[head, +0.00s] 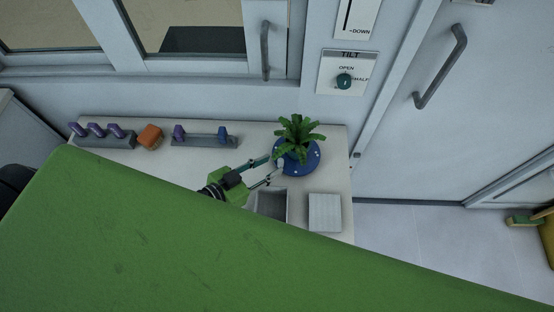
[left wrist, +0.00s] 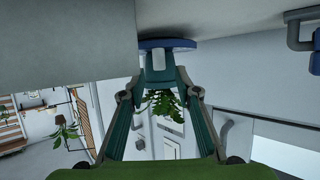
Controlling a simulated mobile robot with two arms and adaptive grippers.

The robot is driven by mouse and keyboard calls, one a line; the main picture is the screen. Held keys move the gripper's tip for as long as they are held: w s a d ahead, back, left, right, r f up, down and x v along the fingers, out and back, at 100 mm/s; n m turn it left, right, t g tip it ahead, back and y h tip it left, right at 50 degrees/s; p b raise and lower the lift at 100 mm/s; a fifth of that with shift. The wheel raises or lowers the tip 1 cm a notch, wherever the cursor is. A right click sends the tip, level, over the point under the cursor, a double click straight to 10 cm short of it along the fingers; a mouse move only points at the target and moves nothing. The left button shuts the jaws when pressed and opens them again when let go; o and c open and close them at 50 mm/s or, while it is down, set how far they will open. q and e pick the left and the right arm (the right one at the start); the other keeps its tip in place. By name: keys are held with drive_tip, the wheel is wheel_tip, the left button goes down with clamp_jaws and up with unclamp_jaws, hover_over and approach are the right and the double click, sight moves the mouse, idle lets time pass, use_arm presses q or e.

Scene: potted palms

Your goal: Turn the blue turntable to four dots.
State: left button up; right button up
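The blue turntable (head: 311,169) is a round disc near the right end of the white counter and carries a green potted palm (head: 297,136). Small white dots show on its rim, too small to count surely. A pale upright peg (head: 281,168) stands at its left edge. My left gripper (head: 276,166) reaches in from the left, its fingertips at this peg. In the left wrist view, the turntable (left wrist: 178,43) shows beyond the fingertips, which close in on both sides of the pale peg (left wrist: 158,61). The pot is mostly hidden by leaves. My right gripper is not in view.
An open grey box (head: 272,204) and a pale ribbed block (head: 325,212) sit on the counter (head: 225,157) in front of the turntable. Dumbbell racks (head: 204,140) and an orange block (head: 150,136) stand left. A TILT dial (head: 344,82) is on the wall behind.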

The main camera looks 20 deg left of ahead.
sight(279, 162)
use_arm(q)
drive_tip(key=shift+x, duration=1.25)
drive_tip(key=shift+w+d+f, duration=0.2)
drive_tip(key=shift+w+d, duration=0.15)
drive_tip(key=shift+w, duration=0.15)
clamp_jaws()
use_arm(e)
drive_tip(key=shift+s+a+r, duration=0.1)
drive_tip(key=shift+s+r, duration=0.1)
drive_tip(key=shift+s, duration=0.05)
